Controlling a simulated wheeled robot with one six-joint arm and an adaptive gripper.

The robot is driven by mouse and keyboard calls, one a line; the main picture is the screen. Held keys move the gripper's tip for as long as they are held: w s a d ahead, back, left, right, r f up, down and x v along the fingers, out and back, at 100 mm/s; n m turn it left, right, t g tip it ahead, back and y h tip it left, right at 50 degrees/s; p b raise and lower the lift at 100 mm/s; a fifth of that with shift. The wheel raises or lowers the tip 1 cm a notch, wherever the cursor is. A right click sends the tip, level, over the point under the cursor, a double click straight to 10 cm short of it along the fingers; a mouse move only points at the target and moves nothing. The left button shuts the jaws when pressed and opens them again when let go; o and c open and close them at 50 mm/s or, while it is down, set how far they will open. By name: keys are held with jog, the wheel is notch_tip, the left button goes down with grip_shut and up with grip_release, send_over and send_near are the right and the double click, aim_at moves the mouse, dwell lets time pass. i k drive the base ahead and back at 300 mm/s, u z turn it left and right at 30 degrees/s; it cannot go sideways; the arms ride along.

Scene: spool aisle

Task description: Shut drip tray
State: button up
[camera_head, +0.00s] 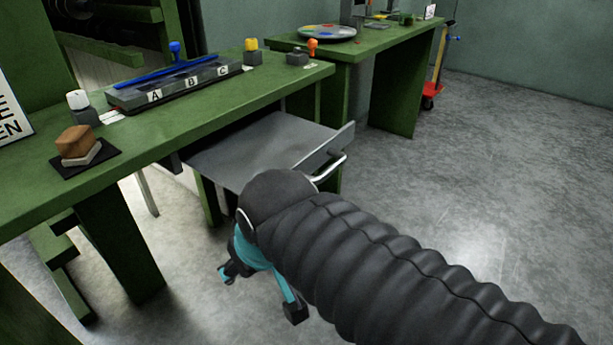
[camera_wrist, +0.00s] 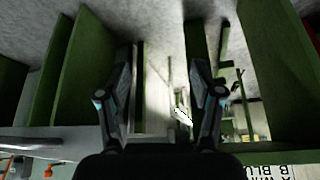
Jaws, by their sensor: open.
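The drip tray (camera_head: 255,143) is a flat grey metal tray pulled out from under the green bench in the head view. Its raised front edge carries a silver bar handle (camera_head: 333,167), partly hidden by my arm. My gripper (camera_head: 260,293) is open and empty, in front of the bench and below the tray in the picture, apart from the handle. In the wrist view my gripper's two fingers (camera_wrist: 162,75) stand wide apart with nothing between them. I cannot clearly pick out the tray in the wrist view.
The green bench (camera_head: 40,180) holds a labelled A, B, C block (camera_head: 175,85) and a sponge on a black mat (camera_head: 98,166). A second green bench (camera_head: 400,42) stands behind, with a round palette (camera_head: 327,33). A red trolley (camera_head: 432,95) is farther back. The grey floor at right is clear.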

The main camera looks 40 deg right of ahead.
aim_at(231, 156)
jog(key=z, duration=1.45)
jog(key=k, duration=0.7)
jog(key=u, duration=1.25)
